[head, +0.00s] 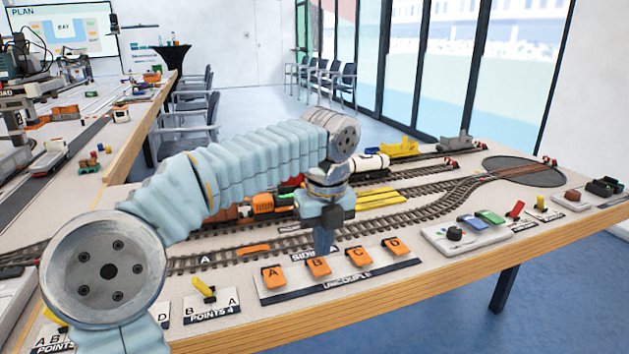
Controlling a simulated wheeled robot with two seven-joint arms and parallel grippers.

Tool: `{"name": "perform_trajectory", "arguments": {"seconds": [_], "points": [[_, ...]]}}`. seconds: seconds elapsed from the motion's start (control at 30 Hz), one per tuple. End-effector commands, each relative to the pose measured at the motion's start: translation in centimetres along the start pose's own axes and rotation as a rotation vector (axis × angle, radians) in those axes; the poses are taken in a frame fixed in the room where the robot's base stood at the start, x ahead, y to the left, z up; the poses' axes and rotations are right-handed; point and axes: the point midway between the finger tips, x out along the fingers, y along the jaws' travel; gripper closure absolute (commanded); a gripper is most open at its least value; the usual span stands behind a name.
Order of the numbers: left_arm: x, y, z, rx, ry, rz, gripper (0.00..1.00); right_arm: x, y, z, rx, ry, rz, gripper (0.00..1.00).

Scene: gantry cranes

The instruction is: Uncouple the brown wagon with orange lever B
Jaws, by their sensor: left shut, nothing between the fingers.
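The orange lever B (319,267) stands on the uncouple panel (340,284) at the table's front. Orange levers A (273,277), C (358,257) and D (397,246) share the panel. My left gripper (323,243) points down, shut and empty, just above or behind lever B; I cannot tell whether it touches it. A brownish wagon (226,214) stands on the track behind my left arm, partly hidden, beside an orange vehicle (264,203). Its coupling is too small to make out. My right gripper is not in view.
A yellow points lever (204,288) stands left of the panel. A control box (465,236) with coloured buttons stands to its right. Tracks and a turntable (523,171) lie behind. A white tank wagon (371,164) stands beyond my gripper.

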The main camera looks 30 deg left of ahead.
Motion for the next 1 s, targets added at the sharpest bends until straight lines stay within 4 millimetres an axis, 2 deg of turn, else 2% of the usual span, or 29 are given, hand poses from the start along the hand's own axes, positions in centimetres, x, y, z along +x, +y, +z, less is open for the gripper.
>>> {"name": "perform_trajectory", "arguments": {"seconds": [0.03, 0.1, 0.3, 0.5, 0.7, 1.0], "points": [[-2.0, -0.3, -0.5, 0.003, -0.002, -0.002, 1.00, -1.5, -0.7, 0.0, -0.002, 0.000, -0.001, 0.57], [-2.5, -0.3, -0.3, -0.001, -0.002, -0.005, 1.00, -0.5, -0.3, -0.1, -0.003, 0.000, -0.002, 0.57], [-6.6, -0.3, 0.1, -0.001, -0.002, -0.005, 1.00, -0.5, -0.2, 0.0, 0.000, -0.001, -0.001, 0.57], [-9.7, -0.3, 0.4, 0.001, -0.001, -0.003, 1.00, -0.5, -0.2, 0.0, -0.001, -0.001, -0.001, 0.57], [-10.8, -0.2, 0.5, 0.000, -0.001, 0.000, 1.00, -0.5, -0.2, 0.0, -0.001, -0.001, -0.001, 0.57], [-10.8, -0.1, 0.5, -0.001, 0.000, 0.000, 1.00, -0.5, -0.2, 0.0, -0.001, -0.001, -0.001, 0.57]]}}
